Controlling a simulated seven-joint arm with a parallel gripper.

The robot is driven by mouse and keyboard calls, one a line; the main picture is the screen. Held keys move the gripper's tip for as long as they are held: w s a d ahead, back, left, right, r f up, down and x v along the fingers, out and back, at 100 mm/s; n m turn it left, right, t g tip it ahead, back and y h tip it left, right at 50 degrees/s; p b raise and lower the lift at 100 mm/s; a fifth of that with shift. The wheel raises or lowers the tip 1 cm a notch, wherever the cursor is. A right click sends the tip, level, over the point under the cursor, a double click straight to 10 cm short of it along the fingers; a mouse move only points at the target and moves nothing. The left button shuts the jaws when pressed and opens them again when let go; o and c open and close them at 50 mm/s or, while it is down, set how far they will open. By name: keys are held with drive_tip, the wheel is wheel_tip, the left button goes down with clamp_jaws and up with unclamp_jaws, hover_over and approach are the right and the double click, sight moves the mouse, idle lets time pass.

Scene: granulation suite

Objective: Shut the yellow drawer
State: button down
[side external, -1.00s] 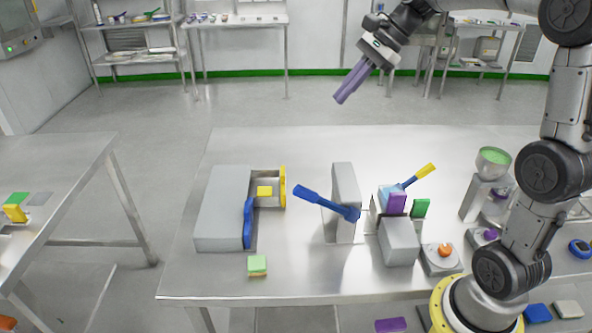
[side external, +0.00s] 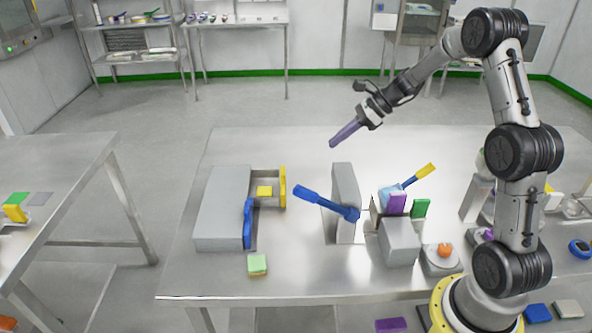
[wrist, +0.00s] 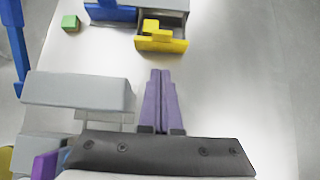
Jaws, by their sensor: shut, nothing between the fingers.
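The yellow drawer (side external: 283,187) stands pulled out from the right side of a grey cabinet (side external: 222,210), with a yellow block (side external: 264,191) inside it. In the wrist view the yellow drawer front (wrist: 161,45) is at the top middle, with the yellow block (wrist: 157,30) behind it. A blue drawer (side external: 248,222) beside it sits close against the cabinet. My gripper (side external: 332,145) is shut and empty, in the air above the table and to the right of the drawer, apart from it. Its purple fingers (wrist: 160,75) are together in the wrist view, pointing toward the drawer.
A grey upright panel with a blue lever (side external: 325,203) stands right of the drawer. A green block (side external: 257,264) lies in front of the cabinet. The table's back is clear.

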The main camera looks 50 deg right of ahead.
drive_tip(key=x, duration=0.4)
drive_tip(key=f+x, duration=0.1)
drive_tip(key=x, duration=0.3)
drive_tip(key=s+d+x, duration=0.1)
drive_tip(key=x, duration=0.3)
drive_tip(key=shift+f, duration=0.35)
drive_tip(key=shift+w+a, duration=1.1)
drive_tip(key=shift+a, duration=0.05)
drive_tip(key=shift+w+a, duration=0.25)
drive_tip(key=shift+w, duration=0.05)
drive_tip(key=w+a, duration=0.6)
drive_tip(key=shift+w+a, duration=0.25)
drive_tip(key=shift+w+a+r, duration=0.1)
drive_tip(key=shift+w+a, duration=0.1)
drive_tip(key=shift+a, duration=0.05)
